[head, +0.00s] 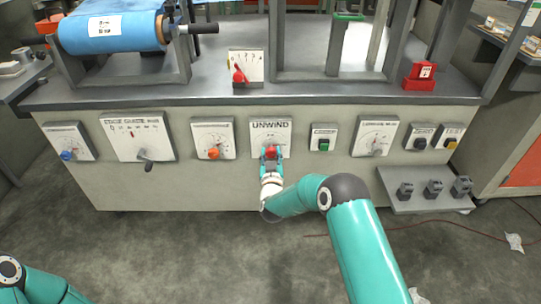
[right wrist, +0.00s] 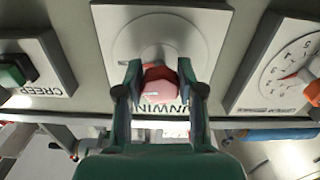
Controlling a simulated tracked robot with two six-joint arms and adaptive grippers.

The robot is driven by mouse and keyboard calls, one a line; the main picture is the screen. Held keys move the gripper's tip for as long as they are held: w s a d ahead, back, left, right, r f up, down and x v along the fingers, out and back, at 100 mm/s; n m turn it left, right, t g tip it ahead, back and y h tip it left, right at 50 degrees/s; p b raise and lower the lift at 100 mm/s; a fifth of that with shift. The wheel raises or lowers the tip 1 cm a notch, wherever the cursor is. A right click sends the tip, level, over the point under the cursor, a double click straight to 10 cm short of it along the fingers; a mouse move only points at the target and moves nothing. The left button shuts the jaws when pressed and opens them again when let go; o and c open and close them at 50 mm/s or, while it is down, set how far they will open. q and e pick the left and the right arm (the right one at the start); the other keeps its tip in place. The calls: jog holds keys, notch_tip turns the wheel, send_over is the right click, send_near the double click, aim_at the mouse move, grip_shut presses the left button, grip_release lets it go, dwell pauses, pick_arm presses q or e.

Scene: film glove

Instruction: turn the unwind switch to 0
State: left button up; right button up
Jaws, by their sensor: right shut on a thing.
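The unwind switch has a red knob (head: 270,152) on a white plate (head: 284,128) labelled UNWIND, in the middle of the machine's front panel. In the right wrist view the red knob (right wrist: 160,86) sits between the two fingers of my right gripper (right wrist: 160,82), which is shut on it. The plate (right wrist: 205,35) shows upside down there, and its scale marks are mostly hidden by the gripper. I cannot read where the knob points. In the head view my right gripper (head: 270,158) reaches the knob from below. My left gripper is out of view; only part of my left arm shows.
An orange knob (head: 213,152) on a dial plate is to the left. A green CREEP button (head: 323,144) is to the right, with another dial (head: 376,137) beyond. A small shelf (head: 425,200) with several grey blocks juts out at the lower right. The floor in front is mostly clear.

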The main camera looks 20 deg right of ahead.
jog(key=n, duration=0.3)
jog(key=shift+n+b, duration=0.35)
jog(key=shift+n, duration=0.05)
jog(key=n, duration=0.4)
jog(key=shift+n, duration=0.3)
jog(key=n, duration=0.4)
jog(key=shift+r+n, duration=0.15)
jog(key=shift+n, duration=0.15)
jog(key=shift+a+n+p, duration=0.1)
jog(key=shift+n+p, duration=0.2)
jog(key=shift+n, duration=1.8)
jog(key=o, duration=1.1)
jog(key=shift+c, duration=0.2)
jog(key=shift+o, duration=0.5)
jog(key=shift+s, duration=0.1)
jog(key=v, duration=1.1)
jog(key=shift+s, duration=0.4)
